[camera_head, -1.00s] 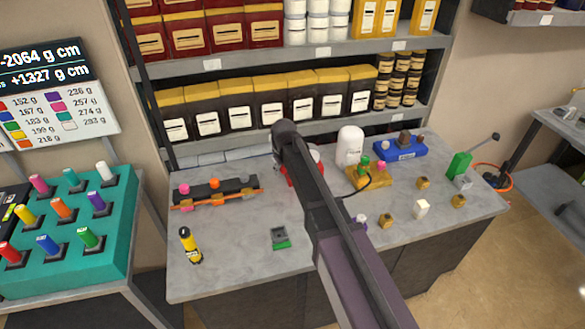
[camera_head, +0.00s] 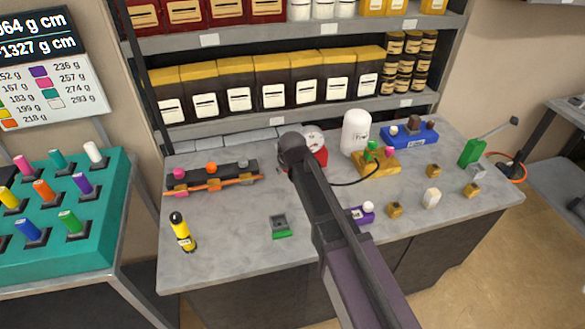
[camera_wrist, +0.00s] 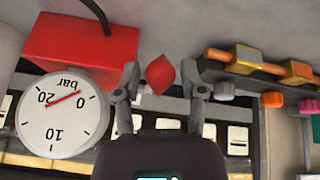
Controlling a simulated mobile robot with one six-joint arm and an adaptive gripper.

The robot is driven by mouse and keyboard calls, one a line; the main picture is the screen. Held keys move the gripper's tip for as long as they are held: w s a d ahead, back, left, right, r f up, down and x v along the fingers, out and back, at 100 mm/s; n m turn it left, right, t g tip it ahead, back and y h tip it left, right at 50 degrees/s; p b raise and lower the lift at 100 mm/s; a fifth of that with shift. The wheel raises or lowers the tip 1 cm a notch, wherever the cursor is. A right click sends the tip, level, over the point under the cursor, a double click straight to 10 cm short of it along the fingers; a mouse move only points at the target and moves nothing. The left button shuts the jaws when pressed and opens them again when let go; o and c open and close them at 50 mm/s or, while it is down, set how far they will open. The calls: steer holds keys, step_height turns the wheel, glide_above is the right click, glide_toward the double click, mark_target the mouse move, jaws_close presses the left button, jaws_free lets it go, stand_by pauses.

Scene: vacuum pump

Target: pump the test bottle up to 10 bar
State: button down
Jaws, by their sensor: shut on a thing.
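My gripper (camera_wrist: 162,82) shows in the wrist view with a finger on each side of a small red knob (camera_wrist: 160,74), shut on it. Left of it is a red box (camera_wrist: 80,48) with a round white gauge (camera_wrist: 54,128). The gauge, upside down in this view, is marked 0, 10 and 20 bar, and its red needle points near 0. In the head view my arm hides the gripper and part of the red pump box (camera_head: 321,157). A white bottle (camera_head: 356,133) stands right of it. A dark hose (camera_head: 358,184) runs to a yellow block (camera_head: 390,168) with green and pink knobs.
A dark rail with an orange bar (camera_head: 214,183) lies left on the grey table (camera_head: 225,228). A blue block (camera_head: 413,137) and several small blocks are right. Shelves rise behind.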

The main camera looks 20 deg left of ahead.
steer(key=shift+d+f+b, duration=0.2)
steer(key=shift+f+b, duration=1.05)
steer(key=shift+f, duration=0.3)
steer(key=shift+c, duration=1)
jaws_free()
steer(key=shift+s, duration=0.1)
steer(key=p+v, duration=1.4)
steer(key=v, duration=0.2)
steer(key=shift+w+a+r+p, duration=0.2)
steer(key=shift+w+a+p, duration=0.1)
steer(key=shift+w+a, duration=0.1)
steer(key=shift+d, duration=0.15)
stand_by(0.6)
